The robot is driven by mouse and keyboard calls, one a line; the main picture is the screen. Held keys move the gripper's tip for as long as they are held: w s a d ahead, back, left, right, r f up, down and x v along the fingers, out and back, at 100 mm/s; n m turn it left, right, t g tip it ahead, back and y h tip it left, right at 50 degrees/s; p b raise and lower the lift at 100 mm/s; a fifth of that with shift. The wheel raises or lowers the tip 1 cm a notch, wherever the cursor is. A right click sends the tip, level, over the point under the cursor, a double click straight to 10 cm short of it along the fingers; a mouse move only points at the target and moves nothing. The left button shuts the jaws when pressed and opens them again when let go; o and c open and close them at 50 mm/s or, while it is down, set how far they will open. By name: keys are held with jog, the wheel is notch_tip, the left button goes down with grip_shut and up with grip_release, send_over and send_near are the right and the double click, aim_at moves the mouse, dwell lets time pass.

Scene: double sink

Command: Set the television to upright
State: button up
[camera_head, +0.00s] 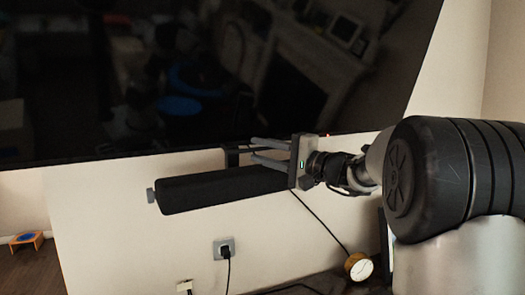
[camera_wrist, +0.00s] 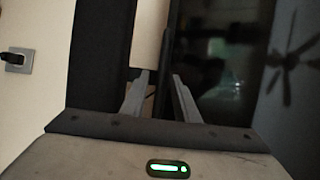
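The television (camera_head: 190,75) is a large dark, glossy screen filling the top of the head view. Its lower edge slopes up to the right and its right edge is slanted; how far it tilts is hard to tell. My gripper (camera_head: 254,149) is at this lower edge, pointing left, with its two fingers apart. In the wrist view the screen (camera_wrist: 222,85) is on the right. A thin dark edge lies in the gap between the fingertips (camera_wrist: 160,76); I cannot tell whether they touch it.
A long black bar-shaped box (camera_head: 220,190) sits just below the television, close to my fingers. A wall socket with a plug (camera_head: 225,249) and a small round clock (camera_head: 358,266) are lower down. A small orange stool (camera_head: 26,240) stands on the floor at far left.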

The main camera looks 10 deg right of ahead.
grip_shut()
jog(key=shift+s, duration=0.1)
jog(key=s+d+m+g+h+p, duration=0.1)
jog(key=s+d, duration=0.3)
jog(key=s, duration=0.8)
jog(key=shift+g+h+p, duration=0.5)
jog(key=shift+g+p, duration=0.05)
jog(key=shift+g, duration=0.35)
jog(key=shift+r, duration=0.1)
